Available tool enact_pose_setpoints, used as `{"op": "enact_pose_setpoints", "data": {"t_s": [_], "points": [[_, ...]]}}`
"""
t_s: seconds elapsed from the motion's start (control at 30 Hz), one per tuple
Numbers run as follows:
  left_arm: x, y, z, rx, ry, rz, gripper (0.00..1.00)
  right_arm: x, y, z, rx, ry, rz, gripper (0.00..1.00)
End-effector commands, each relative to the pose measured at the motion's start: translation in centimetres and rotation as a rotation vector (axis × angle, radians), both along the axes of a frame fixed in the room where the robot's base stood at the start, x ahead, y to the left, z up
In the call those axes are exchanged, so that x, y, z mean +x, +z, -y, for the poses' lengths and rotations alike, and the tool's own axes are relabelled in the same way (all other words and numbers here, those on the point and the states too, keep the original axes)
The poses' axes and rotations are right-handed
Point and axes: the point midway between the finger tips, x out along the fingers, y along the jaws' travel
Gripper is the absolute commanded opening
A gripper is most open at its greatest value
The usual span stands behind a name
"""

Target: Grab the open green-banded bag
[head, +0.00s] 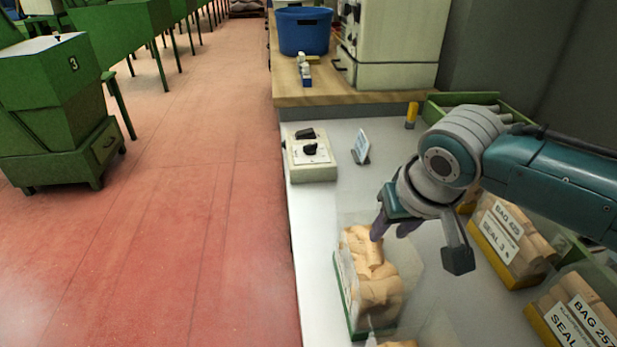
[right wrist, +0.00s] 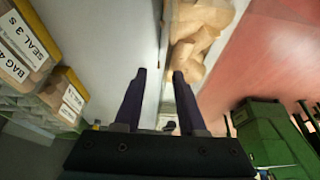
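The open green-banded bag (head: 372,284) stands on the white counter in the head view. It is clear, filled with tan cork stoppers, with a green band along its lower edge. My right gripper (head: 393,229) is just beyond the bag's far end, fingers pointing down. In the right wrist view, the fingers of the right gripper (right wrist: 160,80) are apart with nothing between them. The bag's stoppers (right wrist: 192,40) show ahead, near the right-hand finger. Whether a finger touches the bag cannot be told. My left gripper is not in view.
Yellow-banded bags, labelled BAG 425 (head: 512,240) and BAG 257 (head: 575,310), stand on the right. A control box (head: 312,160) and a small sign (head: 361,147) are farther back. A blue tub (head: 304,31) stands on the wooden top.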

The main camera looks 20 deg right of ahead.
Motion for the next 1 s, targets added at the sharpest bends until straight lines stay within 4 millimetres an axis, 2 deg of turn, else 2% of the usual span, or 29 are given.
{"op": "enact_pose_setpoints", "data": {"t_s": [0.3, 0.67, 1.0], "points": [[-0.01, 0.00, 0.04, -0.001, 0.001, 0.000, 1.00, -0.02, -0.11, 0.01, 0.000, 0.000, -0.001, 0.40], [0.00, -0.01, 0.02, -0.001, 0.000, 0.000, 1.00, -0.03, -0.10, 0.01, -0.001, 0.000, -0.001, 0.00], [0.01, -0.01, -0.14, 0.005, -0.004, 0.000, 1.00, -0.02, -0.09, 0.03, -0.001, 0.000, -0.001, 0.00]]}}
